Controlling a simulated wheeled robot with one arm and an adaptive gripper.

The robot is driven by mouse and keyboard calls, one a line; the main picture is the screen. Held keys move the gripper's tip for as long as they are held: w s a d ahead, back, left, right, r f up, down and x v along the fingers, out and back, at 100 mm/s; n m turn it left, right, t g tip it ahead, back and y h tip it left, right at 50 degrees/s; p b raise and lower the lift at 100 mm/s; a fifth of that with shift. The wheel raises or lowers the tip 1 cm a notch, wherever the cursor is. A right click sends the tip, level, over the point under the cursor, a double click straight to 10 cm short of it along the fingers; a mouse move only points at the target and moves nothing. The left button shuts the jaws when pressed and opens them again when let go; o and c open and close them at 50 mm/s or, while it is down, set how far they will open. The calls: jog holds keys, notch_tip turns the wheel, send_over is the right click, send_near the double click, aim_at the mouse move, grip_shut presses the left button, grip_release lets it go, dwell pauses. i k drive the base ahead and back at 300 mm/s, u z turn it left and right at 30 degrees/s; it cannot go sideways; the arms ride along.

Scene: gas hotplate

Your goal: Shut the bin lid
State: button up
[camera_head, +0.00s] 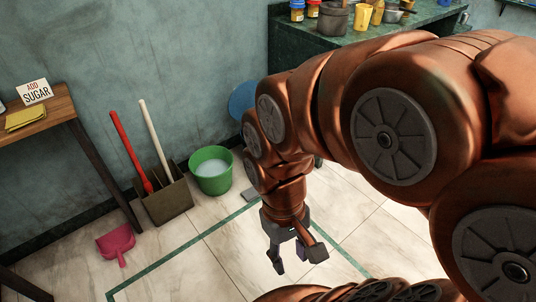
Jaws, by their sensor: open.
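A blue rounded shape (242,98) shows beside the dark green counter, mostly hidden behind my arm. It may be the bin or its lid; I cannot tell which, nor how far the lid stands open. A small grey flat piece (250,195) shows on the floor below it, partly behind my arm. My gripper (296,257) points down above the floor in front of it, with its fingers spread. Nothing shows between them.
A green bucket (210,171) stands by the wall, left of my arm. A wooden holder (167,199) with red and white handles and a pink dustpan (117,242) are further left. A wooden table (50,115) and dark green counter (300,42) flank the wall. The front floor is clear.

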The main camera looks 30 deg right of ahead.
aim_at(242, 98)
jog(key=z, duration=0.7)
jog(key=i, duration=0.55)
jog(key=u, duration=0.75)
jog(key=i, duration=1.55)
jog(key=u, duration=0.3)
